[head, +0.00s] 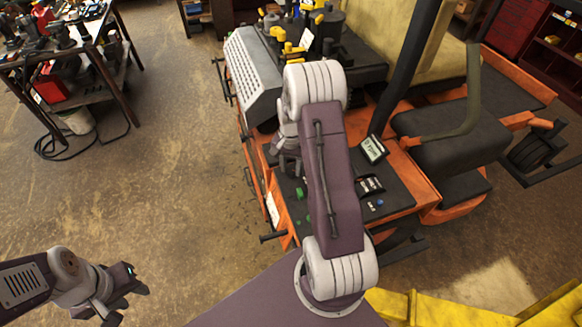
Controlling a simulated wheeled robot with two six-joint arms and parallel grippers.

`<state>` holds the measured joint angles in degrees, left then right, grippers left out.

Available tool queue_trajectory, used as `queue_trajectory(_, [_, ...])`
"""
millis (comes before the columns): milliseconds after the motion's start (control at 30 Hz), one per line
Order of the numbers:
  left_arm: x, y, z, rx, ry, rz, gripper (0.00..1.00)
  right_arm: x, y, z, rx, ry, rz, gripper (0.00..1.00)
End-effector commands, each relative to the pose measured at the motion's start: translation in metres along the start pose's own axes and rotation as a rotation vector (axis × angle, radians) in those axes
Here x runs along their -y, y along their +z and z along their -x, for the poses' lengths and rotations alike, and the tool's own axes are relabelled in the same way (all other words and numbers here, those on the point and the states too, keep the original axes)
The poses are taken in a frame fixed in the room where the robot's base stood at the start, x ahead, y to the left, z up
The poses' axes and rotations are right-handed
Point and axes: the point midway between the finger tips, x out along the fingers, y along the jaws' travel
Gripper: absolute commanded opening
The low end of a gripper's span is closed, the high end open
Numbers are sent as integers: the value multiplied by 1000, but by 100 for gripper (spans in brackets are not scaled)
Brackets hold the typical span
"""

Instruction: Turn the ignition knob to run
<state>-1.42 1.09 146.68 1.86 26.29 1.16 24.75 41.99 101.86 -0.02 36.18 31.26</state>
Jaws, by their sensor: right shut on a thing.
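The orange mower's black control panel (392,188) lies under my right arm. A small display (373,148) on it reads what looks like 0 rpm. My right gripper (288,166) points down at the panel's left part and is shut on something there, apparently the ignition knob. The knob itself is hidden by the gripper and arm, so its setting cannot be seen. My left gripper (125,301) is open and empty, low over the floor at the bottom left, away from the mower.
Green knobs (301,193) and a blue button (379,202) sit on the panel near my arm. The engine (325,50) and the seat (450,130) stand beyond. A cluttered workbench (70,50) is at top left. The floor between is clear.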

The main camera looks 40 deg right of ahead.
Motion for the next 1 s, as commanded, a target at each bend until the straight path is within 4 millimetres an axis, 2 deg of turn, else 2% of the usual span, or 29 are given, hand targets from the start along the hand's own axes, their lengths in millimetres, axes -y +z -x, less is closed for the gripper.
queue_trajectory(67, [0,0,0,0,0,0,36,0,0,0,-1,-1,-2,0])
queue_trajectory(100, [0,0,0,0,0,0,36,0,0,0,-1,-1,-2,39])
queue_trajectory(167, [0,0,0,0,0,0,36,0,0,0,-1,-1,-1,55])
queue_trajectory(200, [0,0,0,0,0,0,36,0,0,0,-1,-1,-1,57])
queue_trajectory(467, [0,0,0,0,0,0,36,0,0,0,-1,-1,0,57])
queue_trajectory(567, [0,1,-6,0,0,0,36,1,-1,8,-4,-3,0,57])
queue_trajectory(800, [0,3,-25,0,0,0,36,1,-2,59,-7,-5,0,57])
queue_trajectory(1000, [1,3,-30,0,0,0,36,0,-1,87,-3,-2,0,57])
